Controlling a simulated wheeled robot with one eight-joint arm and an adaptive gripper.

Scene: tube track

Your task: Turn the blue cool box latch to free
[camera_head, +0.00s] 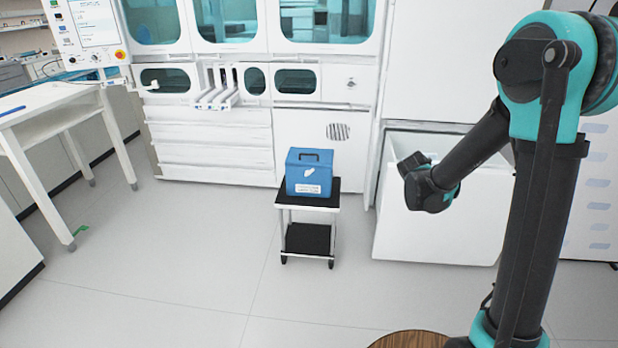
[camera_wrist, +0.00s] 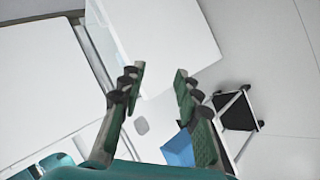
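The blue cool box (camera_head: 309,173) stands upright on a small black-topped stand in the middle of the head view. It has a dark handle on top and a small white latch-like piece (camera_head: 309,171) on its front, with a white label below; how the latch is set is too small to tell. In the wrist view part of the blue box (camera_wrist: 179,150) shows behind my right finger. My gripper (camera_wrist: 158,82) is open and empty, its two green-padded fingers wide apart. It is well away from the box, to its right in the head view.
The black-topped stand (camera_head: 308,201) is on wheels before a white machine wall (camera_head: 210,142). A white open-topped bin (camera_head: 440,232) is right of the stand, under my arm. A white table (camera_head: 50,102) is at left. The floor before the stand is clear.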

